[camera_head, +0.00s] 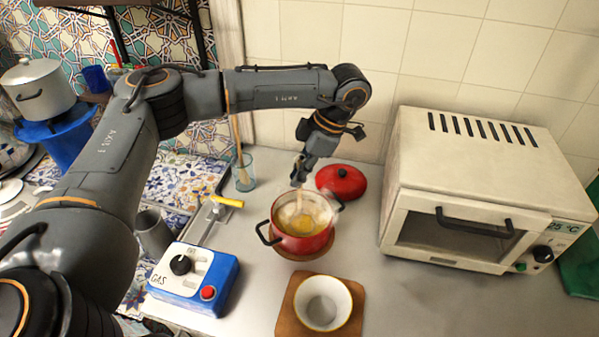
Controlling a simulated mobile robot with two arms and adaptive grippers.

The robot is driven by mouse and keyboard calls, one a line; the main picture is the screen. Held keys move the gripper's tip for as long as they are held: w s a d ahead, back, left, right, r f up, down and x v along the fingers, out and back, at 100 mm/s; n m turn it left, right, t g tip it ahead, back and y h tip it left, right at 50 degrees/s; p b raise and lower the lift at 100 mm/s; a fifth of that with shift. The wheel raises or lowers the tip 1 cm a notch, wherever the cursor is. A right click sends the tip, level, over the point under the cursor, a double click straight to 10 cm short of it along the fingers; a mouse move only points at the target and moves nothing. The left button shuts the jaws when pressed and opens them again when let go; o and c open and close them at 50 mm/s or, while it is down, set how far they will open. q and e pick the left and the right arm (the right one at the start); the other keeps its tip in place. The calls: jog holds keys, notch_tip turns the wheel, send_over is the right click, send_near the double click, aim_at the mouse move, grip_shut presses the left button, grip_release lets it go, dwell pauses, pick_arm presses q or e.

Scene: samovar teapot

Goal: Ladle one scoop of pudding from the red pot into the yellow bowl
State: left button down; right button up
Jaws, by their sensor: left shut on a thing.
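The red pot (290,242) stands open on a round brown mat, with yellowish pudding (300,225) inside. My left gripper (299,180) is above the pot and shut on the ladle (299,201), whose pale handle runs down into the pot. The ladle's lower end is too small to make out, so I cannot tell what it carries. The bowl (323,302), pale inside with a yellowish rim, stands on a brown board in front of the pot and looks empty. My right gripper is not in view.
The red lid (342,181) lies behind the pot at the right. A cream oven (474,190) stands to the right. A blue gas control box (194,279), a yellow-handled tool (227,201) and a glass with wooden utensils (244,176) are to the left. The counter right of the bowl is clear.

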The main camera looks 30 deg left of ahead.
pick_arm(q)
jog(key=shift+r, duration=0.1)
jog(key=shift+r+p, duration=1.75)
jog(key=shift+r, duration=1)
jog(key=shift+r+p, duration=1.6)
jog(key=shift+r, duration=1.15)
